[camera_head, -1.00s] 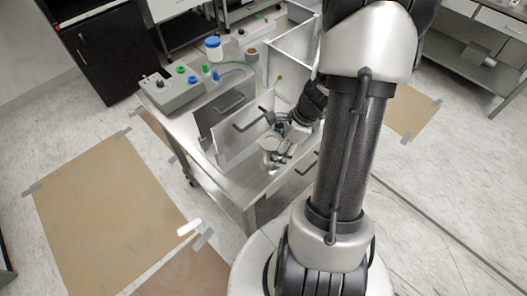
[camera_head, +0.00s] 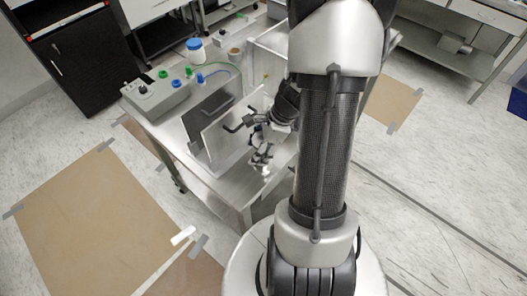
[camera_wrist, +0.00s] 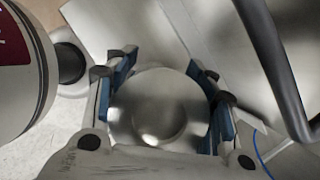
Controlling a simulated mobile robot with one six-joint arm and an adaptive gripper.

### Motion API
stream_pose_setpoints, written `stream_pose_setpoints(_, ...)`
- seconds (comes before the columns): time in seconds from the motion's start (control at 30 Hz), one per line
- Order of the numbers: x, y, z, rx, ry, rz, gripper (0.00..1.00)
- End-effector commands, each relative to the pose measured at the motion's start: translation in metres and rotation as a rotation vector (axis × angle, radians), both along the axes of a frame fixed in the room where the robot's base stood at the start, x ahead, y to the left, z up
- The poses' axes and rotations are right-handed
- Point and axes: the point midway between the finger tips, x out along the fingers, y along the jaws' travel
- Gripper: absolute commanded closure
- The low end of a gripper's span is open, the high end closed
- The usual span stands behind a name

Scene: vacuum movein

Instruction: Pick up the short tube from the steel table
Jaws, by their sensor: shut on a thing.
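The short tube (camera_wrist: 157,108) is a round, shiny steel piece seen end-on in the wrist view, with a smaller circle inside its rim. My gripper (camera_wrist: 162,88) is shut on it, with blue-lined fingers against its left and right sides. In the head view my gripper (camera_head: 262,154) is over the front part of the steel table (camera_head: 222,187). The tube is hard to make out there, mostly hidden by the fingers. I cannot tell whether it still touches the tabletop.
Upright metal panels with dark handles (camera_head: 236,126) stand close to my gripper; a bar handle (camera_wrist: 278,70) shows in the wrist view. A grey control box (camera_head: 155,96), a blue-lidded jar (camera_head: 196,50) and a hose (camera_head: 222,70) are on the table's far part.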

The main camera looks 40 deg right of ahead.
Motion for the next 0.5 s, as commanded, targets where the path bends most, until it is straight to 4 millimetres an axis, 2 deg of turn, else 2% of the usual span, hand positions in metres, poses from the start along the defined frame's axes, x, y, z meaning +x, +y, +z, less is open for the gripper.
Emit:
stream_pose_setpoints(0.03,0.0005,0.0,0.0006,0.0,-0.001,0.0,0.78)
stream_pose_setpoints(0.37,0.0007,-0.0001,0.0008,0.0,-0.001,0.0,0.99)
stream_pose_setpoints(0.5,0.0012,-0.0005,0.0015,-0.001,-0.003,0.0,1.0)
